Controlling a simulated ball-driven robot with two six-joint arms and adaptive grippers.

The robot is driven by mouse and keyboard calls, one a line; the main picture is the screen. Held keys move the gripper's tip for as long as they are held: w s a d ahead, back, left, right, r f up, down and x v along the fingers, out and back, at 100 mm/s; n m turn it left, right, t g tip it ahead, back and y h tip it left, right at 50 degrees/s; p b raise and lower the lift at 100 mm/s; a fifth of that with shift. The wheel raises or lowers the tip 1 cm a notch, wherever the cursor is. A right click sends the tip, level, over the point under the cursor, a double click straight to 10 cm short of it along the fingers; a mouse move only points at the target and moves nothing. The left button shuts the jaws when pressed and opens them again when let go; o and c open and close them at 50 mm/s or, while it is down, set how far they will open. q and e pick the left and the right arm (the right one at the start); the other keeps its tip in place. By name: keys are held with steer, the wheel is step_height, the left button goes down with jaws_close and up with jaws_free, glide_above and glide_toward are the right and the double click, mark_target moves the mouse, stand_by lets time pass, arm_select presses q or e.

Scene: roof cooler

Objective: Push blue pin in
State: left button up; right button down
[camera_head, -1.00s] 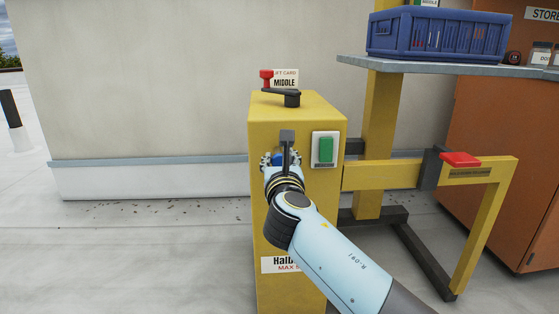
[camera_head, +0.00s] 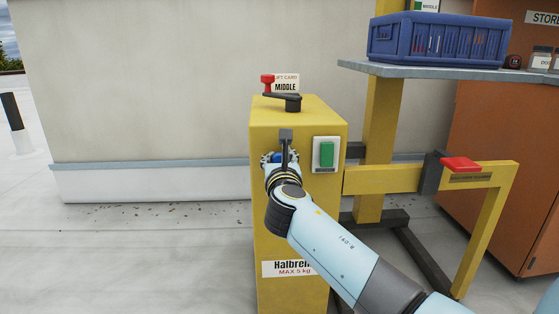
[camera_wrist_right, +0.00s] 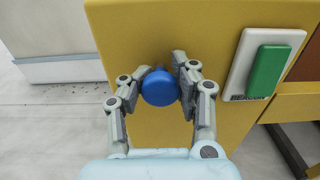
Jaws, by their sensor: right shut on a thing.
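The blue pin (camera_wrist_right: 160,88) is a round blue knob on the front face of the yellow lift post (camera_head: 290,220). In the right wrist view its head sits between the two fingers of my right gripper (camera_wrist_right: 158,90), which is shut on it. In the head view only a bit of the blue pin (camera_head: 277,157) shows, because my right gripper (camera_head: 279,157) and wrist cover the rest. How deep the pin sits in the post cannot be told. My left gripper is in neither view.
A green button (camera_head: 326,154) on a white plate is right of the pin. A crank with a red knob (camera_head: 267,80) tops the post. A red pad (camera_head: 460,164) is on the yellow frame. A blue crate (camera_head: 438,38) sits on the grey shelf (camera_head: 450,70).

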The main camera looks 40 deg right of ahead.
steer(key=c, duration=1.5)
jaws_free()
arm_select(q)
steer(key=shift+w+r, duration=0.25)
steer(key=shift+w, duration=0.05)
arm_select(e)
steer(key=o, duration=0.6)
steer(key=shift+c, duration=0.2)
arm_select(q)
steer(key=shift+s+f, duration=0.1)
arm_select(e)
steer(key=shift+s, duration=0.1)
steer(key=shift+s+a, duration=0.25)
steer(key=v, duration=1.1)
steer(key=shift+s+a, duration=0.1)
